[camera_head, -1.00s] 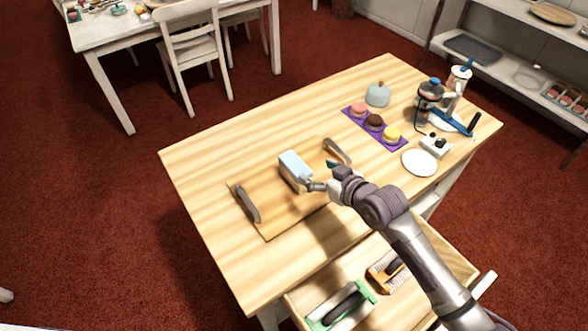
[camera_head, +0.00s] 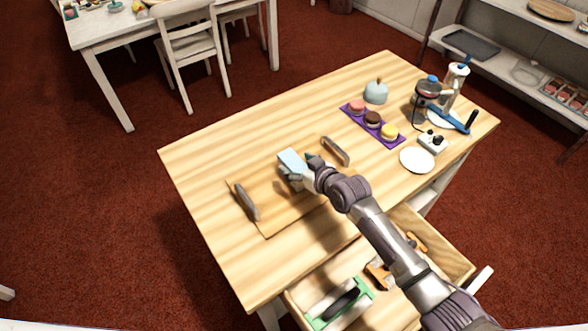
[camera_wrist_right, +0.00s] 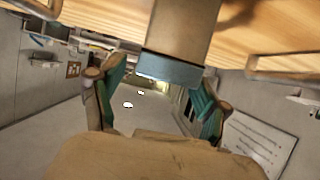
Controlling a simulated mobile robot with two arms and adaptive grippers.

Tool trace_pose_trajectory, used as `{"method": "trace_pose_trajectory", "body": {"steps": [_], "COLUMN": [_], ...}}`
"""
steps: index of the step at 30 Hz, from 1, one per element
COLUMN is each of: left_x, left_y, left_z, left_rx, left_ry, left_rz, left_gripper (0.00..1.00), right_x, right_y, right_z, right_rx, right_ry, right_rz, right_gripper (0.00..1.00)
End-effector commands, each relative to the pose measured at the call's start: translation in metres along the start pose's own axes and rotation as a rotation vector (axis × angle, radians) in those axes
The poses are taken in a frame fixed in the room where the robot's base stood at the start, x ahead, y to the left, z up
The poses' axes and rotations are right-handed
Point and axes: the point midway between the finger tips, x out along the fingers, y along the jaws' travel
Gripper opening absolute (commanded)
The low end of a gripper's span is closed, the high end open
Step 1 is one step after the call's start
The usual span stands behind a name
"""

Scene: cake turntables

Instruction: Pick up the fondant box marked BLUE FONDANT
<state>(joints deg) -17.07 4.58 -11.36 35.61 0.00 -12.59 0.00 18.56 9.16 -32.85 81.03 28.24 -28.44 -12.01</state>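A small box (camera_head: 291,160) with a pale blue top stands on a wooden board (camera_head: 270,222) on the table. No label can be read on it. In the wrist view the box (camera_wrist_right: 180,35) shows a tan side and a blue-grey end. My right gripper (camera_head: 301,169) is at the box's near right side. In the wrist view its green-padded fingers (camera_wrist_right: 163,75) are spread to either side of the box's end, with a visible gap on the left; contact on the right is unclear. My left gripper is not in view.
The board has two grey handles (camera_head: 246,202). A purple tray (camera_head: 360,121) with three round cakes, a white plate (camera_head: 417,160) and a blue-lidded jar (camera_head: 427,98) stand to the right. An open drawer (camera_head: 440,245) at the front holds tools. The table's left part is clear.

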Motion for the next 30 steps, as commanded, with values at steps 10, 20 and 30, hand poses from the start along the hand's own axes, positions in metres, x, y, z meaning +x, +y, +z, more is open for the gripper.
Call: {"method": "trace_pose_trajectory", "body": {"steps": [10,20,30], "left_x": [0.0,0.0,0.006], "left_y": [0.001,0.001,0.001], "left_z": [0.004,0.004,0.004], "left_rx": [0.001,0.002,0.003], "left_ry": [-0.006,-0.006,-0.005], "left_rz": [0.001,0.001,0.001], "left_gripper": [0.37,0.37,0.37], "right_x": [0.0,-0.001,-0.015], "right_y": [0.0,0.0,0.0], "right_z": [0.0,-0.001,-0.033], "right_rx": [0.0,0.0,-0.002], "right_ry": [-0.001,0.002,0.007], "right_rz": [0.0,0.0,-0.001], "right_gripper": [0.16,0.0,0.0]}}
